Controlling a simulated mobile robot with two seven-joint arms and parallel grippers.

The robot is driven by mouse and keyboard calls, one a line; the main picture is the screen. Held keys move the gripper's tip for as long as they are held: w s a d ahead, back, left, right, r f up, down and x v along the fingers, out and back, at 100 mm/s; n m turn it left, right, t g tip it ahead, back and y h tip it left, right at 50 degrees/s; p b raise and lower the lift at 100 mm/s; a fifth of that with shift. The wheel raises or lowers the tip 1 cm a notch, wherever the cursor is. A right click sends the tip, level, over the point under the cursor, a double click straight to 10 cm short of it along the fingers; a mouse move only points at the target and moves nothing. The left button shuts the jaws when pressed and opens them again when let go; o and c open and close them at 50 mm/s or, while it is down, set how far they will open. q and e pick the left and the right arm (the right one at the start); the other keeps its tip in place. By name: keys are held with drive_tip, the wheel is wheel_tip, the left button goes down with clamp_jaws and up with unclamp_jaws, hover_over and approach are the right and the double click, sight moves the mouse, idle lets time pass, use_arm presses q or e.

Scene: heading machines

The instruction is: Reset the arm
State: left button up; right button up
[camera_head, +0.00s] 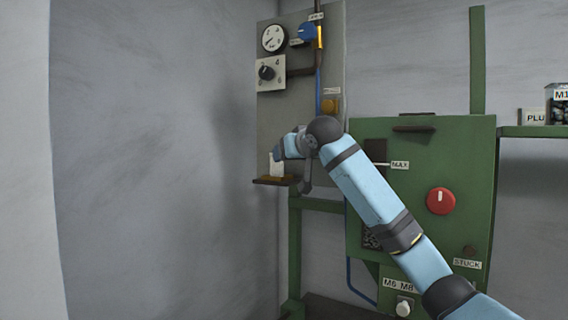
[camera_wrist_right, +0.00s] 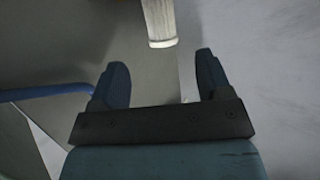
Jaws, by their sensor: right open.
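My right arm (camera_head: 366,185) reaches in from the lower right in the head view, in front of the green machine. Its wrist is bent at the grey back panel. My right gripper (camera_wrist_right: 162,82) is open in the right wrist view, with two dark blue fingers apart and nothing between them. A pale, ribbed cylinder-like object (camera_wrist_right: 160,22) hangs beyond the fingertips, apart from them. In the head view a small white object (camera_head: 276,167) stands on a brown ledge (camera_head: 275,181) next to my wrist; my fingertips are hard to make out there. My left gripper is not in view.
The green machine (camera_head: 470,170) has a red knob (camera_head: 440,201) and labels. The grey panel (camera_head: 275,110) carries a gauge (camera_head: 273,38), a black dial (camera_head: 266,73) and a blue knob (camera_head: 306,33). A green shelf (camera_head: 535,131) is at right. Bare wall (camera_head: 150,160) fills the left.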

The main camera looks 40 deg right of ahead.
drive_tip(key=shift+v, duration=1)
